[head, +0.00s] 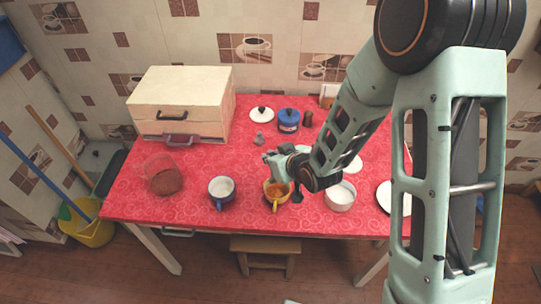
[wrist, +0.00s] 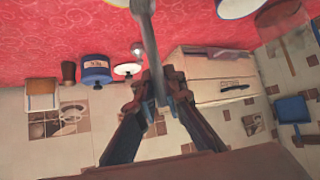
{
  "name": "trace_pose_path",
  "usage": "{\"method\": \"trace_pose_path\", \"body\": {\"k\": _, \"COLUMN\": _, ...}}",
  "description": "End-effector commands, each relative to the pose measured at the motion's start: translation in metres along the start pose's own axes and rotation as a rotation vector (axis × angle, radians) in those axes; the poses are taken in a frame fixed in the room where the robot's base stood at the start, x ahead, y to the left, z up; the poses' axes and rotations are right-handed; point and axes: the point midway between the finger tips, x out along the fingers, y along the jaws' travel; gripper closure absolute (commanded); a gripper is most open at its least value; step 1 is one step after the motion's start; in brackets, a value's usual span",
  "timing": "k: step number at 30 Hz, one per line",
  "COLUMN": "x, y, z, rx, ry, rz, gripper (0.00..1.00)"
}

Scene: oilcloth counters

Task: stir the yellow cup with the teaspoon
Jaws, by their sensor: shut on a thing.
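The yellow cup (head: 268,199) stands near the table's front edge with orange-brown contents. My gripper (head: 271,157) is above and just behind it, its fingers toward the left. In the wrist view my gripper (wrist: 157,88) is shut on the grey teaspoon (wrist: 150,45), whose shaft runs up past the top edge.
A blue mug (head: 221,190) stands left of the cup, a white pot (head: 340,196) right. A glass container (head: 161,174) is farther left. Behind are a cream box (head: 182,96), a blue canister (head: 288,121) and a white lid (head: 261,114). The red tabletop (head: 230,160) has free room left of my gripper.

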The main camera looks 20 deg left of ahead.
Motion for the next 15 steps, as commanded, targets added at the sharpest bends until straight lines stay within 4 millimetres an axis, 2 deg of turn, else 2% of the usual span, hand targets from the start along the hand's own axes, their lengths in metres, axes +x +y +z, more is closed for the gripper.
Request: {"method": "trace_pose_path", "body": {"k": 15, "x": 0.024, "y": -0.001, "z": 0.029, "rx": 0.0, "ry": 0.0, "rz": 0.0, "gripper": 1.0}}
